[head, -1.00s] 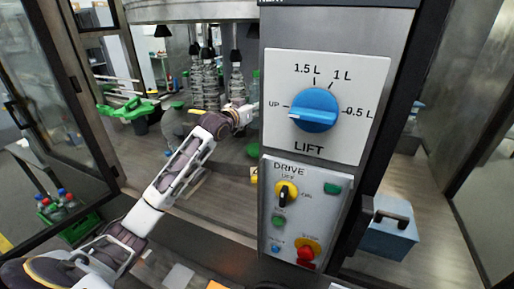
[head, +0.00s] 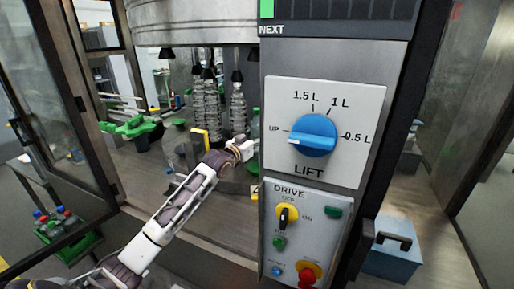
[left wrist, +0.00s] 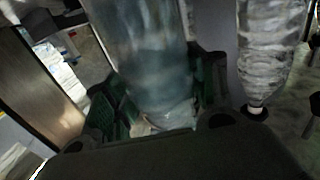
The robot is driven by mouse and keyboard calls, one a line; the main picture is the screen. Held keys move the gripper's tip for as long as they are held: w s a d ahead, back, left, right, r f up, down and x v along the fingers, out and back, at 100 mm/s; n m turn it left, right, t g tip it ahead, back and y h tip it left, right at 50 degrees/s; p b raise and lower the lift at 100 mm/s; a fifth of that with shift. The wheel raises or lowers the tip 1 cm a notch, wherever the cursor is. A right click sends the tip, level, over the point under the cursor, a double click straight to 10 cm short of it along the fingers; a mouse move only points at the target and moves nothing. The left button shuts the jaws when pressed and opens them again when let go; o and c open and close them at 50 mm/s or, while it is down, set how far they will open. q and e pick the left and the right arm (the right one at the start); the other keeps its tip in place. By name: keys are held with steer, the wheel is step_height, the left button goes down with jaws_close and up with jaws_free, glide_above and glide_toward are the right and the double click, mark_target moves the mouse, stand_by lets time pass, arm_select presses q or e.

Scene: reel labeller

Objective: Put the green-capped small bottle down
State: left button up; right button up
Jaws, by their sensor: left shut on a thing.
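My left gripper (head: 244,148) reaches in from the left, just beside the left edge of the control panel. It is shut on a bottle (head: 256,124), of which only a narrow strip with a green top shows past that panel edge. In the left wrist view the held bottle (left wrist: 142,55) is large, clear and bluish, close in front of the gripper (left wrist: 150,122). Its cap is out of that view. Whether its base touches a surface is hidden. My right gripper is not in view.
The control panel (head: 350,110) with a blue LIFT knob (head: 313,135) hides the area right of my gripper. Clear bottles (head: 238,105) hang upside down behind; one (left wrist: 265,45) is near in the wrist view. A green crate (head: 70,243) and blue box (head: 392,252) stand lower down.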

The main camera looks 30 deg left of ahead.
arm_select(q)
steer(key=shift+r, duration=0.1)
steer(key=shift+f, duration=1.85)
steer(key=shift+f, duration=0.15)
steer(key=o, duration=1.4)
steer(key=s+a+b, duration=0.1)
steer(key=s, duration=1.1)
steer(key=shift+a+b, duration=0.3)
